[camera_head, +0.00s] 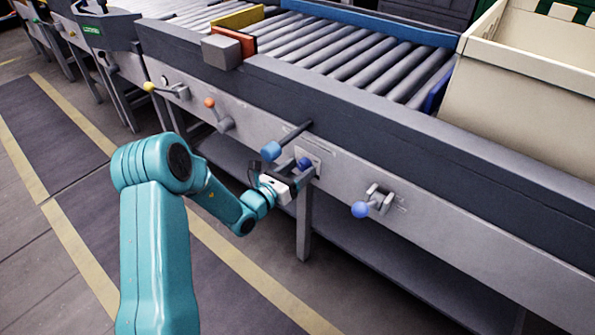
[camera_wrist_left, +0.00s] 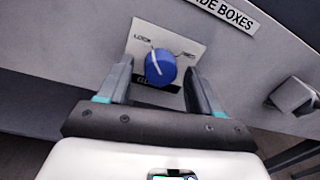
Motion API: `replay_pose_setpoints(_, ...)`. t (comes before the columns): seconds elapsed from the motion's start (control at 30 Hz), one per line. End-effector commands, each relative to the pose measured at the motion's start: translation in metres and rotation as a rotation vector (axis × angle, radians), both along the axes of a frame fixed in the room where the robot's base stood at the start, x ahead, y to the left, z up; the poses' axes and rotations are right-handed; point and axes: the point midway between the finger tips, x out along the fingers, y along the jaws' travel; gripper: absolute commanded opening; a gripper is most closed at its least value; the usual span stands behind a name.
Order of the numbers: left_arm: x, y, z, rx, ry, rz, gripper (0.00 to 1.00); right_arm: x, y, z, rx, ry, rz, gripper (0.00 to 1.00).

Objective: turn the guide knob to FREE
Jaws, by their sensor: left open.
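The guide knob is a round blue knob (camera_wrist_left: 160,68) on a pale label plate (camera_wrist_left: 140,38) in the left wrist view. Its white pointer line tilts up and left, toward the word LOCK; a partly legible word, likely FREE, is at the upper right. My left gripper (camera_wrist_left: 158,88) is open, one finger on each side of the knob, with gaps showing. In the head view the left gripper (camera_head: 301,173) is at the knob (camera_head: 304,163) on the conveyor's side panel. I cannot tell whether a finger touches it. My right gripper is not in view.
A blue-ended lever (camera_head: 271,150) sticks out just left of the knob. Another blue-ball handle (camera_head: 361,209) is to the right, with orange (camera_head: 210,102) and yellow (camera_head: 149,86) ones further left. A beige crate (camera_head: 520,75) stands at the conveyor's right.

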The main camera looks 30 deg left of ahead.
Motion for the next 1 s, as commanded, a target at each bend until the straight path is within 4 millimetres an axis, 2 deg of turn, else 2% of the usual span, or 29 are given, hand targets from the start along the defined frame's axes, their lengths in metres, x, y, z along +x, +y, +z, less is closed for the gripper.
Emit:
replay_pose_setpoints(0.07, 0.000, 0.000, 0.000, 0.000, 0.000, 0.000, 0.61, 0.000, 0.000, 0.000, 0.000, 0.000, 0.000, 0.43)
replay_pose_setpoints(0.2, 0.000, 0.000, 0.000, 0.000, 0.000, 0.000, 0.15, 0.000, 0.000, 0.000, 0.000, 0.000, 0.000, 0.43)
replay_pose_setpoints(0.23, 0.000, 0.000, 0.000, 0.000, 0.000, 0.000, 0.08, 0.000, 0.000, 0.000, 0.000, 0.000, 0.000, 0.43)
replay_pose_setpoints(0.67, -0.001, 0.000, -0.001, 0.078, -0.006, -0.001, 0.08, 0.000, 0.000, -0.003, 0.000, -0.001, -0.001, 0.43)
replay_pose_setpoints(1.0, -0.001, 0.001, -0.002, 0.350, -0.027, 0.000, 0.08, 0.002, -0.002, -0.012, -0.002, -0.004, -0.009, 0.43)
